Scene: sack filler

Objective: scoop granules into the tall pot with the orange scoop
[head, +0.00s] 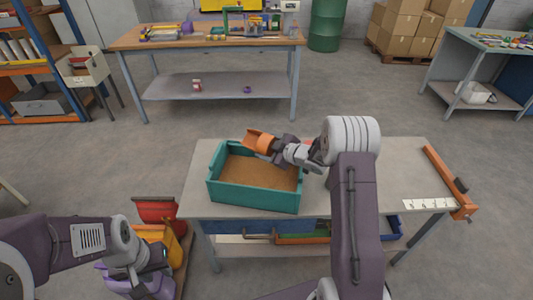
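The orange scoop (259,140) is over the back edge of the teal crate (255,195), above brown granules (258,173) that cover the crate's floor. My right gripper (283,148) appears shut on the scoop's handle end; its fingers are small and partly hidden. I cannot see whether the scoop holds granules. My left gripper (150,272) is low at the left, beside the table, and its fingers are not clear. I cannot make out the tall pot; a small reddish patch (308,141) shows behind my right wrist, mostly hidden.
The grey table (405,165) has free room to the right of my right arm. An orange bar (450,183) lies along its right edge near a white marked strip (430,204). Red (160,208) and yellow (160,236) bins stand left of the table, near my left arm.

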